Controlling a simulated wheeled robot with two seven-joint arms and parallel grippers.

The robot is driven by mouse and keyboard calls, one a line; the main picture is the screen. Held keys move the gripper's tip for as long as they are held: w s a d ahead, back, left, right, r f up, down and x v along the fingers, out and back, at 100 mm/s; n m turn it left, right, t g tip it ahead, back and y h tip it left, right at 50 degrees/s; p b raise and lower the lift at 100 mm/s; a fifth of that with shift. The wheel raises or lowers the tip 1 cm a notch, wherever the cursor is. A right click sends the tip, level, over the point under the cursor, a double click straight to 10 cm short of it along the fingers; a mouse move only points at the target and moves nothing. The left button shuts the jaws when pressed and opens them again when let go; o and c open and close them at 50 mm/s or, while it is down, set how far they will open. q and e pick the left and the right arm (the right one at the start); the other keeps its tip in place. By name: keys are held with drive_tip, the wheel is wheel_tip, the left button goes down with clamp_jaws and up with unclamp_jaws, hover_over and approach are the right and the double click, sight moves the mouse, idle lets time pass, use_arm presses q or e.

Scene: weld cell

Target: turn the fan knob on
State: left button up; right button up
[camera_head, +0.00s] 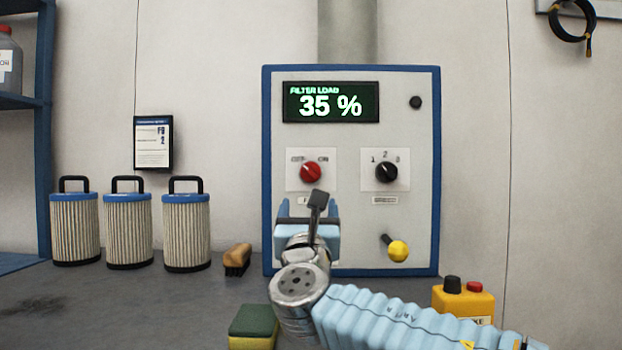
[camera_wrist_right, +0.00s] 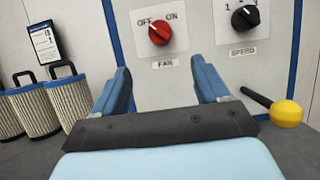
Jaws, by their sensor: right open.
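The red fan knob (camera_head: 311,173) sits on a white plate marked OFF and ON on the control panel (camera_head: 400,235). In the right wrist view the red fan knob (camera_wrist_right: 160,32) shows a pale pointer line that seems to lean up-left, toward OFF. My right gripper (camera_head: 308,208) is in front of the panel, just below the knob. Its two blue fingers are apart and empty, also in the right wrist view (camera_wrist_right: 160,68), with the knob above and beyond the gap. Nothing touches the knob. My left gripper is not in view.
A black speed knob (camera_head: 386,172) is right of the fan knob. A yellow-ended lever (camera_head: 397,250) sticks out at lower right. A display (camera_head: 330,102) reads 35 %. Filters (camera_head: 186,232), a brush (camera_head: 237,259), a sponge (camera_head: 253,326) and a yellow button box (camera_head: 463,300) stand on the bench.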

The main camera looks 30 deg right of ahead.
sight(311, 176)
drive_tip(key=p+x, duration=0.4)
drive_tip(key=x, duration=1)
drive_tip(key=shift+w+d, duration=0.1)
drive_tip(key=c, duration=1)
drive_tip(key=shift+c, duration=0.2)
